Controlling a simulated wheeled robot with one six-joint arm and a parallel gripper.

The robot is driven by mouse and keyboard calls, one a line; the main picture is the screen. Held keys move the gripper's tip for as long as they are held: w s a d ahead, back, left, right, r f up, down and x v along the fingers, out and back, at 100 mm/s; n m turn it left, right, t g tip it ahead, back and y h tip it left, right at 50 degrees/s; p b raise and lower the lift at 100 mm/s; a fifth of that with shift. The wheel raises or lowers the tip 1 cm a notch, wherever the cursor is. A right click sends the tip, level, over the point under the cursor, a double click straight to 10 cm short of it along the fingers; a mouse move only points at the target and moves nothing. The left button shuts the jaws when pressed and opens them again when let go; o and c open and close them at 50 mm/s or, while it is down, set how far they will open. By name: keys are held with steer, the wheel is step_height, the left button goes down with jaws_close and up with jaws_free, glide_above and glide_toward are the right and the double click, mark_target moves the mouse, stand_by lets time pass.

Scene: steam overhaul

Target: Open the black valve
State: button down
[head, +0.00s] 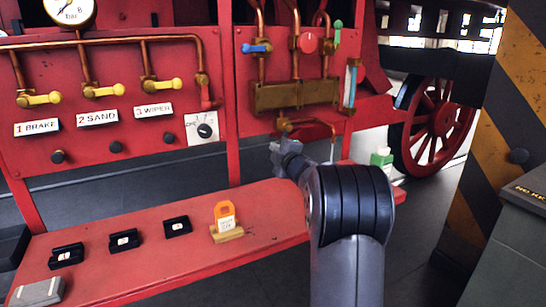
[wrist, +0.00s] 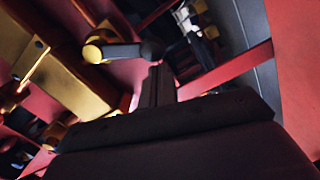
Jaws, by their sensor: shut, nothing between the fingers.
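A brass fitting with a short black handle (wrist: 148,50), which looks like the black valve, shows at the upper middle of the wrist view. My gripper (wrist: 158,76) is shut and empty, its dark fingers pointing at that handle from just below in the picture. I cannot tell whether they touch. In the head view my gripper (head: 277,152) is at the lower edge of the right red panel, just below a brass fitting (head: 284,125) with a copper pipe. No black handle shows clearly there; my gripper may hide it.
The right panel carries a blue handle (head: 257,48), a red knob (head: 308,42), a green handle (head: 338,33) and a brass block (head: 290,95). Yellow valves (head: 103,91) line the left panel. An orange tag (head: 223,213) stands on the red bench (head: 190,252) below. A striped post (head: 505,120) rises at right.

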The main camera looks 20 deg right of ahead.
steer(key=shift+d+f+n+b, duration=0.65)
steer(key=shift+d+n+b, duration=0.25)
steer(key=shift+n, duration=0.25)
steer(key=shift+d+f+n+b, duration=0.6)
steer(key=shift+d+n+b, duration=0.25)
steer(key=shift+n, duration=0.3)
steer(key=shift+d, duration=0.1)
